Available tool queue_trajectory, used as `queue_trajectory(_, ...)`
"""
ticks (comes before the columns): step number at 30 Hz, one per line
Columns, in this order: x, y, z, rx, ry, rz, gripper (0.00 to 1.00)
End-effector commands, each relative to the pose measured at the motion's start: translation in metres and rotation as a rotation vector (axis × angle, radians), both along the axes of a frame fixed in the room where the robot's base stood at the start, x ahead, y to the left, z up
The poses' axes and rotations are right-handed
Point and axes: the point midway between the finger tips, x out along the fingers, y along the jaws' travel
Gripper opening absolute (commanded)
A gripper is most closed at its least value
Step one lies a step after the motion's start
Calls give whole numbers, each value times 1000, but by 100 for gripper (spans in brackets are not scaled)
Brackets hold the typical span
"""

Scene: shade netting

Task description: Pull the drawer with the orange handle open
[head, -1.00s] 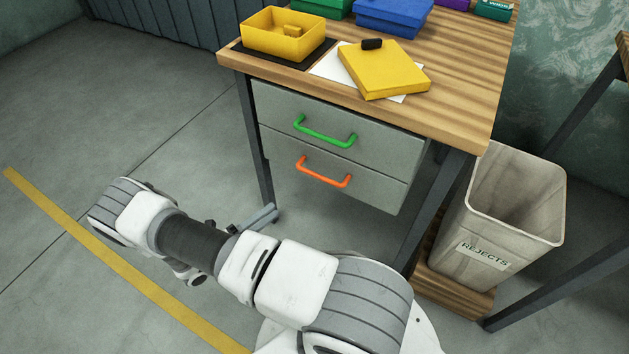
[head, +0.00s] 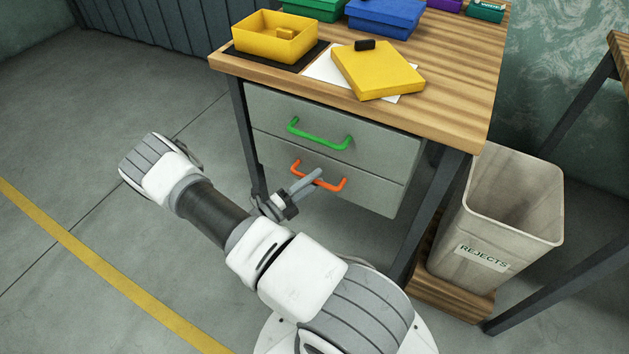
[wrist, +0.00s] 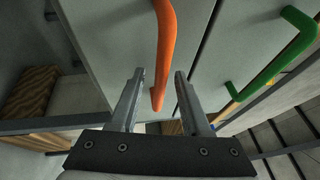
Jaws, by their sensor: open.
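The orange handle (head: 332,183) is on the lower grey drawer (head: 366,191) under the workbench, which sits shut, flush with the upper drawer. My gripper (head: 314,177) is at the orange handle, its fingers reaching across the handle's middle in the head view. In the wrist view the orange handle (wrist: 164,45) runs down from the top, and its lower end lies between the two open fingertips of my gripper (wrist: 160,76). The fingers are apart and do not grip it. Whether a finger touches the handle, I cannot tell.
The upper drawer's green handle (head: 320,134) is just above; it also shows in the wrist view (wrist: 275,65). A yellow box (head: 275,38) and a yellow lid (head: 377,70) lie on the bench top. A rejects bin (head: 510,210) stands at right. Floor at left is clear.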

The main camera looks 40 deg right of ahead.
Motion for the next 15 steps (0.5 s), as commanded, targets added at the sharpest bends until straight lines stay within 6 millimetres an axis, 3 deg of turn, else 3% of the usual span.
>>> queue_trajectory(10,0,-5,1,-1,0,-1,47)
queue_trajectory(15,0,-5,1,-1,0,-1,18)
